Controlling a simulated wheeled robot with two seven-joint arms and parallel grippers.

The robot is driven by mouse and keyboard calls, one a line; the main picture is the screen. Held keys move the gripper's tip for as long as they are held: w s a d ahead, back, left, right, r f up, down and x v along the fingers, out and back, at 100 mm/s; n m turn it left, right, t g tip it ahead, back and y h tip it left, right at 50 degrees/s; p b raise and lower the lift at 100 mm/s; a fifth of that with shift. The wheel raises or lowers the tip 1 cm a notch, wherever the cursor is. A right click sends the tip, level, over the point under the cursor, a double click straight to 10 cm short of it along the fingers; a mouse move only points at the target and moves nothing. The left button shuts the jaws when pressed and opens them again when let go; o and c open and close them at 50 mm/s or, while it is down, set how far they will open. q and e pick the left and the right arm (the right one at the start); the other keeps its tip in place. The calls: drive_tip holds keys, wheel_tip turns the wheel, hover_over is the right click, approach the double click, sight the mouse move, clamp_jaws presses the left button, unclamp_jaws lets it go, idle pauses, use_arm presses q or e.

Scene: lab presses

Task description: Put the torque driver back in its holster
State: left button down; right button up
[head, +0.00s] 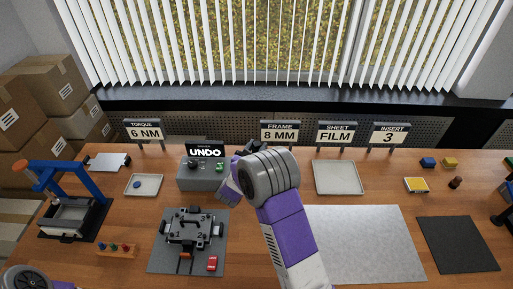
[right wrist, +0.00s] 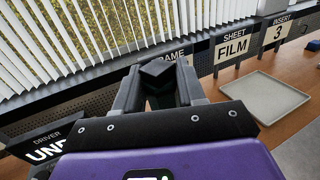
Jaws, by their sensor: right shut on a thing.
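My right gripper (head: 257,148) reaches over the middle of the table, mostly hidden behind my own wrist in the head view. In the right wrist view my right gripper (right wrist: 158,88) is shut on a dark, block-topped thing, which I take to be the torque driver (right wrist: 156,69). Only its top shows; its lower part is hidden by the gripper. A grey box (head: 203,176) with a knob, a green button and an "UNDO" display stands just left of the gripper. I cannot make out the holster. Only part of my left arm shows at the bottom left; its gripper is out of view.
A fixture (head: 190,229) stands on a grey mat at front centre-left, with a red piece beside it. A blue-armed press (head: 62,187) is at the left. A pale tray (head: 338,178) lies right of my gripper. Signs line the back. The large grey mat (head: 365,245) is bare.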

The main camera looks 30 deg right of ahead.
drive_tip(key=shift+w+f+b, duration=0.1)
drive_tip(key=shift+f+b, duration=1.65)
drive_tip(key=shift+f, duration=0.6)
drive_tip(key=shift+f+b, duration=2.75)
drive_tip(key=shift+f, duration=0.25)
drive_tip(key=o, duration=1.2)
drive_tip(key=shift+o, duration=0.2)
drive_tip(key=shift+a, duration=0.1)
drive_tip(key=v, duration=0.7)
drive_tip(key=shift+s+a, duration=0.15)
drive_tip(key=shift+s, duration=0.1)
